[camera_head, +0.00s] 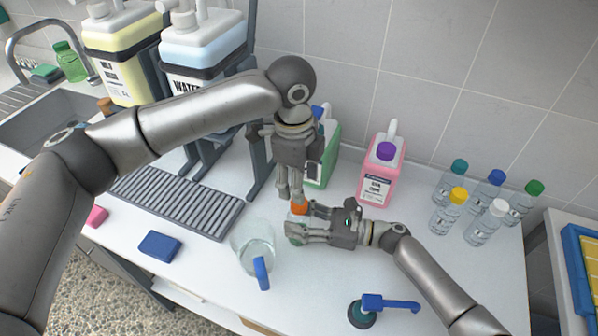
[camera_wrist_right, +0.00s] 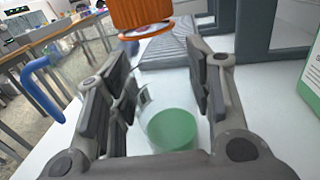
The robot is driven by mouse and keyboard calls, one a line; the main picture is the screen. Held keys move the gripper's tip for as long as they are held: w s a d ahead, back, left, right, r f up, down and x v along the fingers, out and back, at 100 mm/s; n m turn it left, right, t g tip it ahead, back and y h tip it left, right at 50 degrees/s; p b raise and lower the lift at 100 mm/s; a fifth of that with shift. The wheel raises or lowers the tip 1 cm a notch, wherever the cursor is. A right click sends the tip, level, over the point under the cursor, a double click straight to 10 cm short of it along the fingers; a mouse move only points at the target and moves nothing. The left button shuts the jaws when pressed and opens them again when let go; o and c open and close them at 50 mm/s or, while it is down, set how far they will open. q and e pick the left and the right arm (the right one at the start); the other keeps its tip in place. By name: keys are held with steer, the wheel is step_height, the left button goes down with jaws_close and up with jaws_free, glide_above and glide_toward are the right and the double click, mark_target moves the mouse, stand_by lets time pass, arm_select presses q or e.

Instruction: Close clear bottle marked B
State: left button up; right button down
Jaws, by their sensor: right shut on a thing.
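My right gripper (camera_head: 308,230) reaches in from the right, low over the white counter. In the right wrist view its fingers (camera_wrist_right: 160,88) flank a clear bottle (camera_wrist_right: 145,97) with green liquid (camera_wrist_right: 172,130) inside, and it is shut on that bottle. The bottle is mostly hidden by the fingers in the head view, and no letter B is readable. My left gripper (camera_head: 290,188) points down from above, shut on an orange cap (camera_head: 299,207). The cap also shows in the right wrist view (camera_wrist_right: 150,14), above and apart from the bottle's visible part.
A clear pitcher (camera_head: 253,246) with a blue handle stands left of the right gripper. Pink (camera_head: 380,172) and green (camera_head: 328,158) jugs stand behind. Several capped bottles (camera_head: 481,224) stand at right. A blue-handled tool (camera_head: 362,313) lies in front. A grey drain rack (camera_head: 178,198) is at left.

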arm_select(q)
steer(key=n, duration=0.5)
steer(key=shift+r, duration=0.2)
steer(key=n, duration=0.2)
steer(key=shift+n, duration=0.4)
steer(key=n, duration=0.6)
steer(key=shift+r, duration=0.25)
steer(key=n, duration=0.3)
steer(key=shift+r, duration=0.1)
steer(key=n, duration=0.4)
steer(key=shift+d+r+n, duration=0.1)
steer(key=shift+r+n, duration=0.05)
steer(key=shift+n, duration=0.15)
steer(key=n, duration=0.6)
steer(key=shift+r+y, duration=0.2)
steer(key=shift+y, duration=0.1)
steer(key=shift+f, duration=0.1)
steer(key=shift+f, duration=3.95)
